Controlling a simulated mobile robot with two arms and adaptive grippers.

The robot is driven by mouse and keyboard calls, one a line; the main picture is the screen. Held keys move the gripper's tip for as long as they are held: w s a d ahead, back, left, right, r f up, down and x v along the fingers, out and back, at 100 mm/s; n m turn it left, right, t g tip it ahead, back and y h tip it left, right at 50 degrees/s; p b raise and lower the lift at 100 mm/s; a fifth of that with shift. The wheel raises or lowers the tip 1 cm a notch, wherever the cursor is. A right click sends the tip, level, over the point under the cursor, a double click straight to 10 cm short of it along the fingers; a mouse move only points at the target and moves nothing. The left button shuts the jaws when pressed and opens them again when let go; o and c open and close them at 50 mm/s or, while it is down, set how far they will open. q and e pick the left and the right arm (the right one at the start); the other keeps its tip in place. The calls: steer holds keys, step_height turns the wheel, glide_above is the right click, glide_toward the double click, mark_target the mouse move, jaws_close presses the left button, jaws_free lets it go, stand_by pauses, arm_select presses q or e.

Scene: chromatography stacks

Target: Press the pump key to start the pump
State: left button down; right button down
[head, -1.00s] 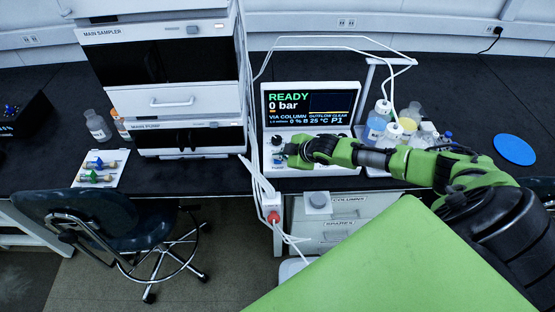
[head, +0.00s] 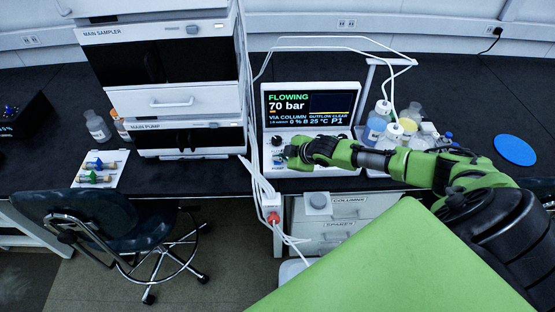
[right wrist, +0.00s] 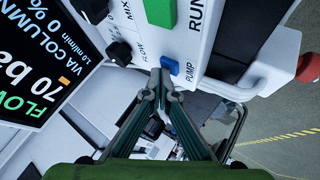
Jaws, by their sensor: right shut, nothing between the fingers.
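The pump key is a small blue key (right wrist: 170,66) marked PUMP on the white control panel (right wrist: 205,30). My right gripper (right wrist: 165,78) is shut and empty, with its fingertips at the blue key; the picture does not settle whether they still touch it. In the head view my right gripper (head: 288,152) is at the left part of the panel and hides the key. The display (head: 312,103) reads FLOWING and 70 bar; it also shows in the right wrist view (right wrist: 40,70). My left gripper is not in view.
A green RUN key (right wrist: 160,12) and black knobs (right wrist: 120,52) lie close to the pump key. Bottles (head: 377,122) stand right of the panel. The main pump (head: 190,138) stands left. White tubes (head: 258,180) hang at the panel's left edge. A chair (head: 90,215) stands in front.

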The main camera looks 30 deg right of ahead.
steer(key=shift+r+p, duration=0.7)
steer(key=shift+r, duration=0.15)
step_height(320, 180, up, 5)
steer(key=p, duration=0.4)
steer(key=shift+r+p, duration=0.1)
steer(key=shift+p, duration=0.25)
